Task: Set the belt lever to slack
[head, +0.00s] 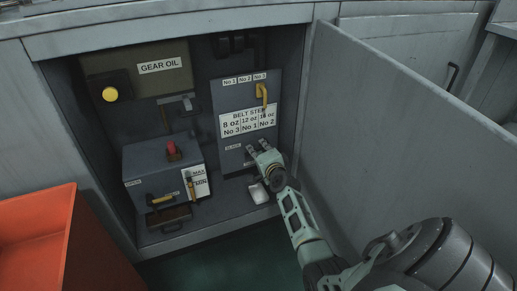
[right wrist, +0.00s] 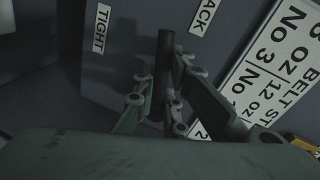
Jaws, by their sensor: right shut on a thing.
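The belt lever (right wrist: 166,48) is a dark post on the grey belt panel. In the right wrist view it stands between the TIGHT label (right wrist: 102,28) and the partly cut-off SLACK label (right wrist: 203,15). My right gripper (right wrist: 160,98) is shut on the lever, its fingers on either side of it. In the head view my right gripper (head: 257,151) is at the lower part of the belt panel (head: 232,92) and hides the lever. A small label there (head: 233,147) is too small to read surely. My left gripper is not in view.
A yellow handle (head: 262,95) and the belt step chart (head: 246,121) are above the gripper. A grey box with a red knob (head: 172,149) stands to the left, under the gear oil tank (head: 140,80). The open cabinet door (head: 375,120) stands close to the right of my arm.

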